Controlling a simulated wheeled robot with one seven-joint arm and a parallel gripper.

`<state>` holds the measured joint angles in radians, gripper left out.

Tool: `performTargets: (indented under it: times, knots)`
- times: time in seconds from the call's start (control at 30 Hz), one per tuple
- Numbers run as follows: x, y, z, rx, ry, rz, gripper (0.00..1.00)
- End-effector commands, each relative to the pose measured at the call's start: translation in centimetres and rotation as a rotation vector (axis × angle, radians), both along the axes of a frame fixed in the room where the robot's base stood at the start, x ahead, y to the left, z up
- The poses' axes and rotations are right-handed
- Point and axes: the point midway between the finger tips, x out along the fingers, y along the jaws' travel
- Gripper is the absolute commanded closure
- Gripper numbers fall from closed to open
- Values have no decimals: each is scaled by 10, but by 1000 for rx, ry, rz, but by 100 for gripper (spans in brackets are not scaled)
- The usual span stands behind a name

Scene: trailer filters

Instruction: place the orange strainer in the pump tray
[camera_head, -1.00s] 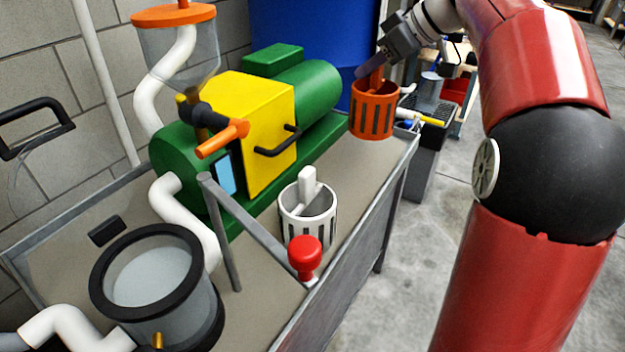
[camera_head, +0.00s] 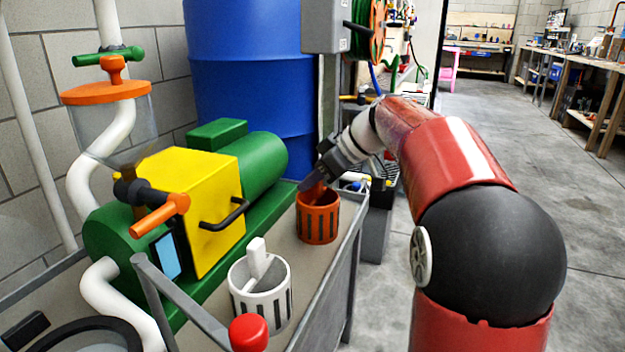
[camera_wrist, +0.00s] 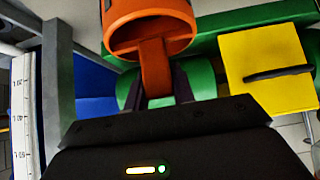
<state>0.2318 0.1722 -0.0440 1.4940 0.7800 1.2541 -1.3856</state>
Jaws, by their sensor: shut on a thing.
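The orange strainer (camera_head: 318,222) is upright over the far right end of the pump tray (camera_head: 304,256). Its base is at or just above the tray floor; I cannot tell whether it touches. My gripper (camera_head: 314,190) is shut on the strainer's upright handle from above. In the wrist view the strainer (camera_wrist: 150,25) shows at the top, with its handle between the fingers of my gripper (camera_wrist: 158,78). The fingertips are partly hidden in the head view.
A white strainer (camera_head: 262,295) stands nearer in the tray. The green and yellow pump (camera_head: 205,215) lies along the left. A red knob (camera_head: 249,333) on a grey bar is in front. A blue barrel (camera_head: 250,85) stands behind. Bare tray floor lies between the strainers.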

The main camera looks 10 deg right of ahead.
Motion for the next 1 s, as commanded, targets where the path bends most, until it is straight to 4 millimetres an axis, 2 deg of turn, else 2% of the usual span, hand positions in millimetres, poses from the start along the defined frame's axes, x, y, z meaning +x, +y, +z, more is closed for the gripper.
performTargets:
  times: [0.07, 0.1, 0.27, 0.53, 0.67, 1.0]
  knots:
    - [0, 0, -2, 0, 0, 0, 100]
    - [0, 0, -3, 0, 0, 0, 74]
    - [0, 0, -2, 0, 1, 1, 53]
    - [0, 0, -1, 0, 1, 1, 53]
    - [-2, -4, 6, 0, -1, -1, 53]
    - [-31, -44, 56, -1, -3, -3, 53]
